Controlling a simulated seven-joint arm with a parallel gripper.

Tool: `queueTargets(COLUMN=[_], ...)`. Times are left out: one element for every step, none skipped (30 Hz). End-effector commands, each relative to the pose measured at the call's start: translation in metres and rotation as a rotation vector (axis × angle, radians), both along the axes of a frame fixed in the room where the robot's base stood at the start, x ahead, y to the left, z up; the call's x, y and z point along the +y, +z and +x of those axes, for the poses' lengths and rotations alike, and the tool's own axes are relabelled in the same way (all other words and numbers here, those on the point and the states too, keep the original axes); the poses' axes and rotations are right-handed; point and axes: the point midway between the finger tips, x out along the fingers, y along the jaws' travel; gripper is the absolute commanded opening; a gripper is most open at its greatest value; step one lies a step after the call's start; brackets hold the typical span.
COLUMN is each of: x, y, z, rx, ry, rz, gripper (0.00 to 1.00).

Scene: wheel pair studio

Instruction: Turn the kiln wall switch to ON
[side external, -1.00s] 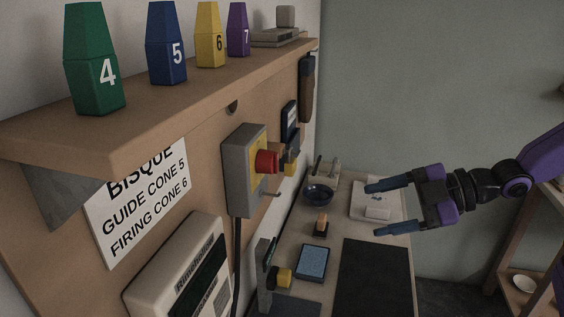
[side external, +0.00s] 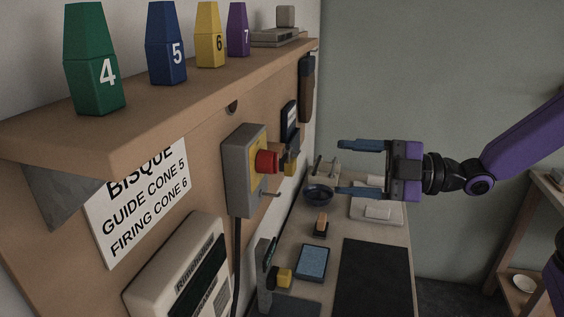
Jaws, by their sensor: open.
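The kiln wall switch is a grey box (side external: 236,178) with a yellow face and a red knob (side external: 266,162), fixed to the wooden wall panel. A dark cable hangs from its underside. Its ON and OFF marks cannot be read from this side. My gripper (side external: 341,168) is in the air to the right of the switch, with its two blue fingers spread apart and pointing left toward the panel. Nothing is between the fingers, and a clear gap separates them from the knob.
A shelf (side external: 190,72) with numbered cones overhangs the switch. A white controller (side external: 180,275) sits on the panel below.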

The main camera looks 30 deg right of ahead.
Motion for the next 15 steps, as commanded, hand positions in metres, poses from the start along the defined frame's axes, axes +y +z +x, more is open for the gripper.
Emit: queueTargets(x=[0.008,0.013,0.019,0.023,0.027,0.033,0.037,0.041,0.046,0.051,0.055,0.060,0.063,0.067,0.071], y=[-0.001,-0.001,-0.001,-0.001,-0.001,-0.001,-0.001,0.000,-0.001,-0.001,-0.001,0.000,-0.001,-0.001,-0.001], z=[0.006,0.009,0.014,0.017,0.021,0.025,0.029,0.032,0.036,0.039,0.042,0.046,0.049,0.052,0.056], rx=[0.002,0.001,0.002,0.002,0.001,0.000,0.001,0.001,0.002,0.001,0.001,0.001,0.001,0.002,0.002], ry=[0.003,0.002,0.002,0.003,0.003,0.001,0.001,0.001,0.001,0.001,0.002,0.002,0.001,0.001,0.001], rz=[-0.001,0.000,-0.001,-0.001,-0.002,0.000,-0.001,-0.001,-0.001,-0.001,-0.001,-0.001,-0.001,-0.001,-0.001], gripper=[0.68,0.68,0.68,0.68,0.68,0.68,0.68,0.68,0.68,0.68,0.68,0.68,0.68,0.68,0.68])
